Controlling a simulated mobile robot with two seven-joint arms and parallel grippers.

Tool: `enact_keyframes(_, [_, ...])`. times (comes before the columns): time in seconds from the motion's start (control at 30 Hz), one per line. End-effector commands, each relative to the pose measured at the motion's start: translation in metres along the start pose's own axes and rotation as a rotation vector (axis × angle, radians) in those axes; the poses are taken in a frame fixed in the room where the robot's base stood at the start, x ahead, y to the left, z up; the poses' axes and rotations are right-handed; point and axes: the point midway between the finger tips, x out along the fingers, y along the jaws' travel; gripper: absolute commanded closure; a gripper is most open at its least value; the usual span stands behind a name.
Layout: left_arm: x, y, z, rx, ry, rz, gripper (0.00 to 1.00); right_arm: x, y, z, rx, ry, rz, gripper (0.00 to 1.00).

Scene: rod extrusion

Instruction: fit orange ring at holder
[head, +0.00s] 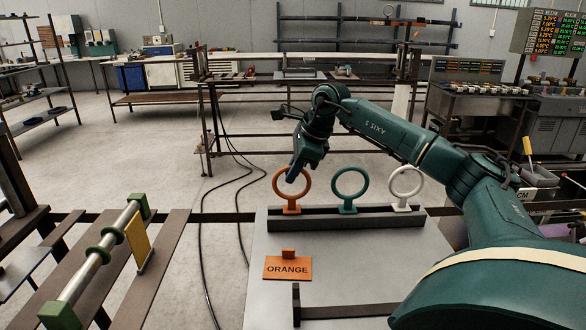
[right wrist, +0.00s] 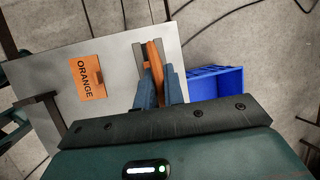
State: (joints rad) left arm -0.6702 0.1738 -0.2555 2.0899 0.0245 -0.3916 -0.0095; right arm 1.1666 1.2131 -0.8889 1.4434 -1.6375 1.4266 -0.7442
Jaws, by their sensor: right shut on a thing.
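The orange ring (head: 277,190) stands upright at the left end of a dark slotted rail (head: 345,222) on a grey table. My right gripper (head: 292,178) comes down from above and is shut on the ring's upper part. In the right wrist view, the orange ring (right wrist: 153,60) lies edge-on between the two blue-grey fingers of my right gripper (right wrist: 160,88). An orange plate (head: 287,267) marked ORANGE is in front of the rail. A metal rod (head: 113,240) with green end blocks, green rings and a yellow plate lies at the left. My left gripper is out of view.
A teal ring (head: 350,170) and a white ring (head: 406,172) stand in the same rail to the right. A dark bracket (head: 296,305) rises from the table front. A blue bin (right wrist: 222,84) shows beside the table in the right wrist view.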

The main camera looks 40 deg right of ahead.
Motion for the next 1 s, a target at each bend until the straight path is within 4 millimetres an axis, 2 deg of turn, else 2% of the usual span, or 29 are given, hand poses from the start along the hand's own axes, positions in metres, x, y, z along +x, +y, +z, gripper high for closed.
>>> enact_keyframes(0.33, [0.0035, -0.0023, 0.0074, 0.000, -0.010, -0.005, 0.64, 0.0043, 0.0009, -0.0015, -0.001, -0.001, 0.000, 1.00])
enact_keyframes(0.37, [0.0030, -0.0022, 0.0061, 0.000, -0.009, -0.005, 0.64, 0.0035, 0.0008, -0.0012, -0.001, 0.000, 0.000, 0.87])
enact_keyframes(0.6, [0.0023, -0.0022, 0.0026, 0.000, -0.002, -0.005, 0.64, 0.0032, 0.0007, -0.0010, -0.001, 0.000, 0.000, 0.68])
enact_keyframes(0.97, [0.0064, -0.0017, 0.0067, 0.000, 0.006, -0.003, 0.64, 0.0064, 0.0012, -0.0023, -0.001, -0.001, -0.001, 0.68])
enact_keyframes(1.0, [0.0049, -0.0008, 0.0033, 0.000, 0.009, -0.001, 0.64, -0.0017, 0.0002, -0.0013, -0.001, -0.002, -0.003, 0.68])
